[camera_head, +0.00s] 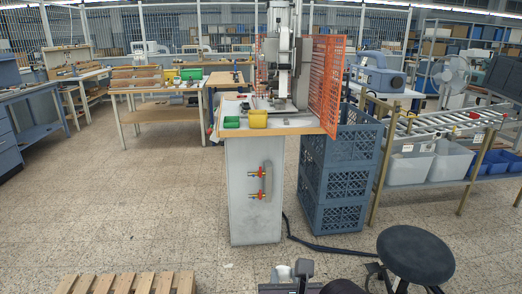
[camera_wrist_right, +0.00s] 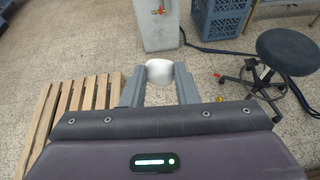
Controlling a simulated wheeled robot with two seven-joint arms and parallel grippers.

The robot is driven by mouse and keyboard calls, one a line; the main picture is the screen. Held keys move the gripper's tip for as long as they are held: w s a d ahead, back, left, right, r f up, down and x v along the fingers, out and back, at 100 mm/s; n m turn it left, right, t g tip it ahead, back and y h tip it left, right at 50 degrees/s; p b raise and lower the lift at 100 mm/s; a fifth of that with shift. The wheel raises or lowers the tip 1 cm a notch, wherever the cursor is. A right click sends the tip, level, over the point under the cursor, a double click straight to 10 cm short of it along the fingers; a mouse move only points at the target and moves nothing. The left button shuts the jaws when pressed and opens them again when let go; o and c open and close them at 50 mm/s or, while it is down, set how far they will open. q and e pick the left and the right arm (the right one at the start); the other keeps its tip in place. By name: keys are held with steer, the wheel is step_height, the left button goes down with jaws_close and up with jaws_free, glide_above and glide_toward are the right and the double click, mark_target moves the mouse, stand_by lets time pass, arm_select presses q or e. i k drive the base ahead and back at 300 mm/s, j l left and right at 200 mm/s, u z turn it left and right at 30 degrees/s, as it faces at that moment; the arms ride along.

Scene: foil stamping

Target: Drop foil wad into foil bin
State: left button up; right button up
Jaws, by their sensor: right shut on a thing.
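My right gripper (camera_head: 291,272) is low at the bottom edge of the head view, over open floor in front of the press stand. In the right wrist view its two grey fingers (camera_wrist_right: 160,84) are closed on a pale, rounded wad (camera_wrist_right: 159,70), which I take as the foil wad. A silvery bit of the wad (camera_head: 281,273) also shows in the head view. My left gripper is not in view.
A black stool (camera_head: 414,256) stands at right, a wooden pallet (camera_head: 128,283) at lower left. A cable (camera_head: 325,249) crosses the floor.

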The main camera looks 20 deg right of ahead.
mark_target(261, 126)
steer(key=i+l, duration=0.35)
steer(key=i, duration=0.15)
steer(key=i+l, duration=0.35)
steer(key=i, duration=0.2)
steer(key=i+l, duration=0.35)
steer(key=i, duration=0.15)
steer(key=u, duration=0.05)
